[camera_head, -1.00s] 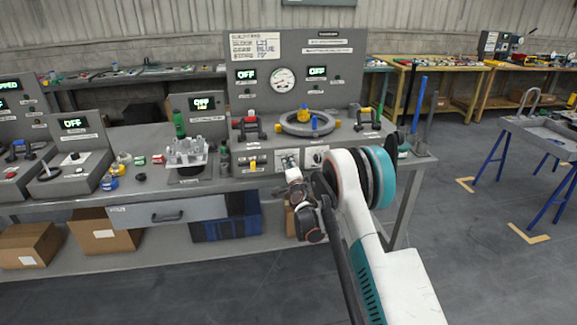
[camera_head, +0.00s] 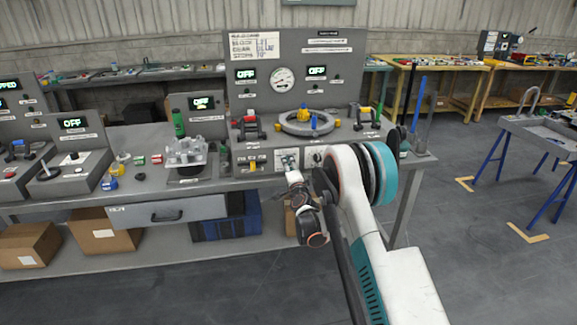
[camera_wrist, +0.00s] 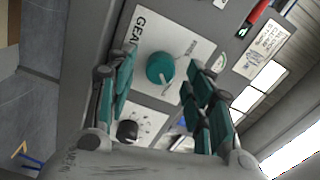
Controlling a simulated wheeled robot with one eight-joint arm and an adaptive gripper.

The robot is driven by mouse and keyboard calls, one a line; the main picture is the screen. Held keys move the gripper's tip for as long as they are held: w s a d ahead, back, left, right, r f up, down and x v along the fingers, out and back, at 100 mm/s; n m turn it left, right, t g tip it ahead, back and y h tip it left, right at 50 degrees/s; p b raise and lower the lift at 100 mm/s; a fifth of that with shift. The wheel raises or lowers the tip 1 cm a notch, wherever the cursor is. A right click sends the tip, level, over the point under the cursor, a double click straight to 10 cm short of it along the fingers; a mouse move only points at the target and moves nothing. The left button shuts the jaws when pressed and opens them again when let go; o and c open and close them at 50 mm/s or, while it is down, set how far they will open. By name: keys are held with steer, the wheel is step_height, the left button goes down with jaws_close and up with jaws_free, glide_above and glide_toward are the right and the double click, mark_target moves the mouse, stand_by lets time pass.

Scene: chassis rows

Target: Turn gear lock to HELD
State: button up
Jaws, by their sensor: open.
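The gear lock is a round teal knob (camera_wrist: 160,68) on a white plate (camera_wrist: 143,45) lettered "GEAR" in the wrist view. A pale pointer sticks out from the knob's lower right side. More lettering lies to the upper right, too small to read surely. My gripper (camera_wrist: 161,64) is open, with one teal finger on each side of the knob; I cannot tell whether either finger touches it. In the head view my gripper (camera_head: 288,163) is at the bench's front panel, and the knob cannot be made out there.
A dark knob (camera_wrist: 127,130) on a second white plate sits beside the gear lock. A yellow switch (camera_head: 253,166) is left on the same front panel. Above stand a ring-shaped fixture (camera_head: 307,122) and a grey console (camera_head: 298,55) with displays reading OFF. A drawer (camera_head: 166,213) is lower left.

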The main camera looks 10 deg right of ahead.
steer(key=s, duration=1)
steer(key=shift+s, duration=0.1)
steer(key=s+a+r+n+g+y, duration=0.1)
steer(key=s+r+n, duration=0.1)
steer(key=r, duration=0.4)
steer(key=s+a+r+n+g+y, duration=0.1)
steer(key=s+a+r+n, duration=0.15)
steer(key=r, duration=0.25)
steer(key=s+a+r+n+g, duration=0.1)
steer(key=s+r+n+g, duration=0.3)
steer(key=s+r, duration=0.55)
steer(key=s+d+f+n+g, duration=0.1)
steer(key=s+n, duration=0.1)
steer(key=s, duration=0.9)
steer(key=s+d+f+n+g+h, duration=0.1)
steer(key=s+d+f+n+g, duration=0.1)
steer(key=s, duration=1)
steer(key=s+d+f+n+g+h, duration=0.1)
steer(key=s+n+g, duration=0.1)
steer(key=s, duration=1)
steer(key=shift+d+f+n, duration=0.3)
steer(key=shift+f+n, duration=0.1)
steer(key=shift+n, duration=0.15)
